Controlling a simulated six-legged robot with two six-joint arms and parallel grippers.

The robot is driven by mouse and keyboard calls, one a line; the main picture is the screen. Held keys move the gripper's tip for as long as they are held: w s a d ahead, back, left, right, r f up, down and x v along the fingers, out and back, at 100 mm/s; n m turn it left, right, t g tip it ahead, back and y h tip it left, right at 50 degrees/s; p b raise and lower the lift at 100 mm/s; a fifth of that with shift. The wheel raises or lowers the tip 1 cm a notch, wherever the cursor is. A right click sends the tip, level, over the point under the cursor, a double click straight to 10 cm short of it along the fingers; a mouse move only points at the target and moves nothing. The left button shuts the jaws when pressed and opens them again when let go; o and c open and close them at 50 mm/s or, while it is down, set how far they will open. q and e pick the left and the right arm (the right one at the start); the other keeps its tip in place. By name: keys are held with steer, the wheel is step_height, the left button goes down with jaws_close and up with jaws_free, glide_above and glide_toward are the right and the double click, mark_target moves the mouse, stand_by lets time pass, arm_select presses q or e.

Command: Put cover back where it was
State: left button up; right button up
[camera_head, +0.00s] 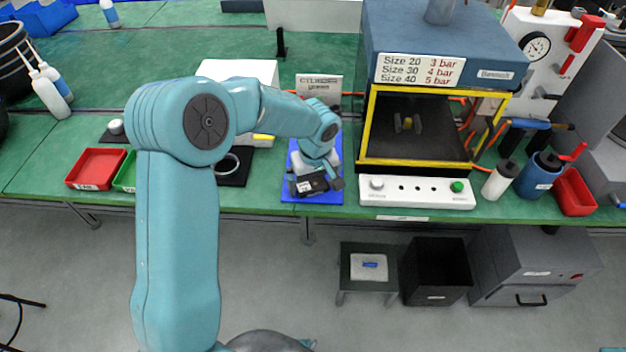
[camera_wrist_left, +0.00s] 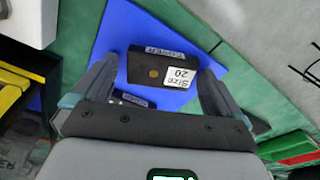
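A dark block (camera_wrist_left: 150,68) with a brass-coloured dot and a white "Size 20" tag lies on a blue mat (camera_wrist_left: 110,35) in the left wrist view. A small label at its upper edge seems to read "COVER". A second small label shows nearer my gripper. My left gripper (camera_wrist_left: 158,72) is open, one finger on each side of the block; I cannot tell whether they touch it. In the head view my left gripper (camera_head: 322,184) is low over the blue mat (camera_head: 298,160), with the dark block (camera_head: 308,186) under it. My right gripper is out of view.
A yellow-framed test chamber (camera_head: 363,140) stands right of the mat, behind a white control panel (camera_head: 415,194). A dark pad with a ring (camera_head: 230,165) and a red tray (camera_head: 95,170) lie to the left. Bottles (camera_head: 500,180) stand at the right.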

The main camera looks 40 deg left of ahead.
mark_target(315, 189)
arm_select(q)
steer(key=shift+w+r, duration=0.1)
steer(key=shift+r, duration=0.45)
step_height(315, 189, up, 11)
steer(key=s+d, duration=0.1)
steer(key=shift+r+p, duration=0.15)
steer(key=shift+p, duration=0.15)
steer(key=shift+d, duration=0.1)
steer(key=shift+s, duration=0.1)
